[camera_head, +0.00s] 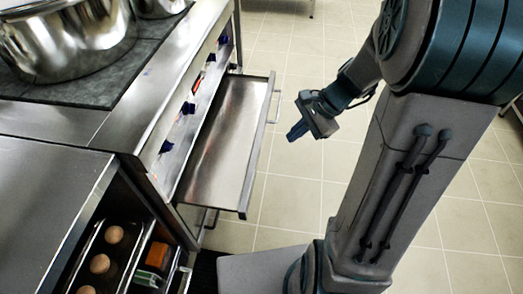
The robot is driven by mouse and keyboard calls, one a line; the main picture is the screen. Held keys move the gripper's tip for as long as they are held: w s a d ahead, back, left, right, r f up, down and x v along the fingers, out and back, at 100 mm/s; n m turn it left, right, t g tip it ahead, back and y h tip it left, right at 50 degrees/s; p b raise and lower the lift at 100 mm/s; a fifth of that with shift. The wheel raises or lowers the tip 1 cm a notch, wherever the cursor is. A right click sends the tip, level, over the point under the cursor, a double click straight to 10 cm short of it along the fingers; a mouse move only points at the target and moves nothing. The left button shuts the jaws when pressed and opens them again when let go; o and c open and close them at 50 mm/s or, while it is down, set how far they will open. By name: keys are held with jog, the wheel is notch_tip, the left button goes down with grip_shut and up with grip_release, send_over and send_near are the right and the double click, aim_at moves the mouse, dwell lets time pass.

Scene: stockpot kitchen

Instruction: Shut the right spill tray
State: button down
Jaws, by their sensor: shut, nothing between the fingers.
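A flat metal spill tray (225,140) is pulled out from the front of the stove unit, below a row of blue knobs. A bar handle (272,98) runs along its outer edge. Further down, part of another handle (210,219) shows under the tray. My gripper (293,135) is shut and empty. It hangs over the floor to the right of the tray's outer edge, apart from it, with its blue fingers pointing down and left toward the tray.
Large steel pots (62,40) stand on the dark stove top. At the lower left, an open drawer (175,270) holds several round brown items and packages. The tiled floor (300,205) around my arm is clear.

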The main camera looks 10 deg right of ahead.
jog(key=w+d+f+m+t+y+b, duration=0.1)
jog(key=w+d+f+m+b, duration=0.2)
jog(key=f, duration=0.5)
jog(key=w+d+f+m+t+y+b, duration=0.1)
jog(key=w+d+f+m+b, duration=0.15)
jog(key=f+m+b, duration=0.4)
jog(key=w+a+f+n+b, duration=0.1)
jog(key=w+a+f+n, duration=0.1)
jog(key=a+f, duration=0.7)
jog(key=shift+w+a, duration=0.85)
jog(key=shift+a, duration=0.4)
jog(key=shift+a, duration=0.1)
